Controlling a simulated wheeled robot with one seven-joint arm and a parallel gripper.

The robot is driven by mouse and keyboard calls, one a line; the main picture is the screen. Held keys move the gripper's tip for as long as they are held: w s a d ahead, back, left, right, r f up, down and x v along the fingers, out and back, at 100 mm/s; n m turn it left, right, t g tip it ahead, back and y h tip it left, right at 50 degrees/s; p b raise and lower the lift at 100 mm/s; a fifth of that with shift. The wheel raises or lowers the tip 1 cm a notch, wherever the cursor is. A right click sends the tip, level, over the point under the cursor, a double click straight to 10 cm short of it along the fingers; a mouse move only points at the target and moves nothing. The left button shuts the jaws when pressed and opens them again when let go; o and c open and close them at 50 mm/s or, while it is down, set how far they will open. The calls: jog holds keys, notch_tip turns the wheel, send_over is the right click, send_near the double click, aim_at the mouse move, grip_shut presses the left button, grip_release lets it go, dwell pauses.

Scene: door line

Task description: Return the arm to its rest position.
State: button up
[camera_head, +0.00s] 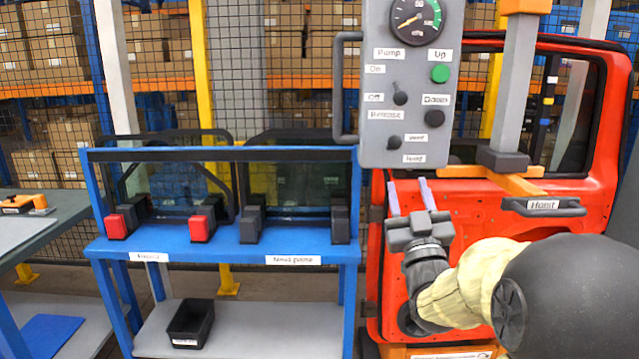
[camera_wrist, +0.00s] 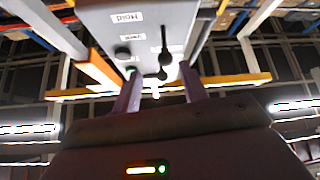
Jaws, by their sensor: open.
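My gripper (camera_head: 408,197) is at the right of the head view, at the end of my raised arm. Its two pale fingers point upward, stand apart and hold nothing. It is just below the grey control box (camera_head: 378,140) and in front of the red door (camera_head: 590,205). In the wrist view the gripper fingers (camera_wrist: 158,95) point at the underside of the control box (camera_wrist: 110,20), with a gap between them. Whether the fingers touch the box cannot be told.
A blue rack (camera_head: 225,154) with two dark window panes stands left of my arm. A black bin (camera_head: 190,323) sits on its lower shelf. A side table (camera_head: 50,230) is far left.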

notch_tip(320, 180, down, 21)
jog(key=s+a+m+g+h, duration=0.1)
jog(key=s+a+m+g, duration=0.15)
jog(key=g, duration=0.95)
jog(key=s+a+f+g, duration=0.1)
jog(key=s+f+g, duration=1.05)
jog(key=s, duration=0.65)
notch_tip(320, 180, up, 25)
jog(key=s+p, duration=0.1)
jog(key=p, duration=2.5)
jog(key=shift+t+p, duration=0.3)
jog(key=shift+t, duration=0.15)
jog(key=shift+m, duration=0.25)
